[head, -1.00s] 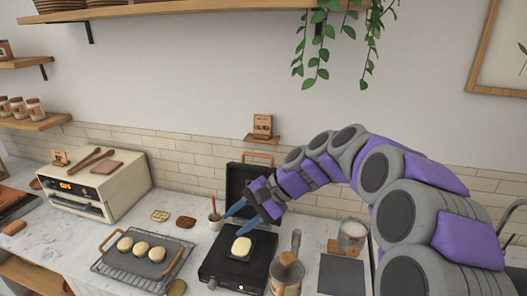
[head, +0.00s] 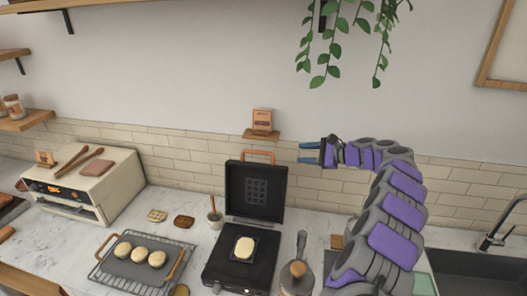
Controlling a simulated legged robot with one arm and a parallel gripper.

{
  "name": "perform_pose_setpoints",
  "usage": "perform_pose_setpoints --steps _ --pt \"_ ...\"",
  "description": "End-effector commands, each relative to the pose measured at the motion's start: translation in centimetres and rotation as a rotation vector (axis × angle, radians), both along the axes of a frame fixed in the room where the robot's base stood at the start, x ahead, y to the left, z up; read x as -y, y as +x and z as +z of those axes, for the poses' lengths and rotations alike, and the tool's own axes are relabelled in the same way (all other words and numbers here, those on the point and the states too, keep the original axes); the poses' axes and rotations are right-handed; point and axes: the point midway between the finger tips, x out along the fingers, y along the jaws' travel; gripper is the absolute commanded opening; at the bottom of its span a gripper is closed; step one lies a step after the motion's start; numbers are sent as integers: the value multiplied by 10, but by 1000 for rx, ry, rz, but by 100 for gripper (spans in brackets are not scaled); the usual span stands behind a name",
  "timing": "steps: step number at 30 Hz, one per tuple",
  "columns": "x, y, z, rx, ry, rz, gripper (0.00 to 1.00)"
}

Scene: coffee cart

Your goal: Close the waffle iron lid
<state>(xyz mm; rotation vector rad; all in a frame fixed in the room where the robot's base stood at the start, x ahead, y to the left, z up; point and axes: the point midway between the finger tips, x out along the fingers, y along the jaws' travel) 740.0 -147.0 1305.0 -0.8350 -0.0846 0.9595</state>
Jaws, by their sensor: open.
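The black waffle iron (head: 238,262) stands open on the counter in the head view. Its lid (head: 256,190) is upright at the back, with a wooden handle (head: 257,156) along its top edge. A pale piece of dough (head: 244,248) lies on the lower plate. My gripper (head: 308,153), with blue fingers, is open and empty. In the picture it is to the right of the lid's handle, at about the same height, with its fingers pointing left. A gap shows between the fingers and the handle.
A wire rack with a tray (head: 125,269) of dough pieces is to the left of the iron. A small cup (head: 215,219) stands near the lid's left side. A jug-like vessel (head: 296,277) is close on the right. A toaster oven (head: 90,185) stands farther left.

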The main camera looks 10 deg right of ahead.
Motion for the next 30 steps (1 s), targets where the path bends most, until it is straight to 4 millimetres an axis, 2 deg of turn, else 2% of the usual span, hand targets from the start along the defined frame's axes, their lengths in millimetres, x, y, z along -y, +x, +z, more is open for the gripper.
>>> perform_pose_setpoints --steps 5,24,30 --pt "-10 10 -5 0 0 -2 42" --pt "-102 82 -41 0 -2 0 42" --pt "-121 97 -46 0 -1 0 42"
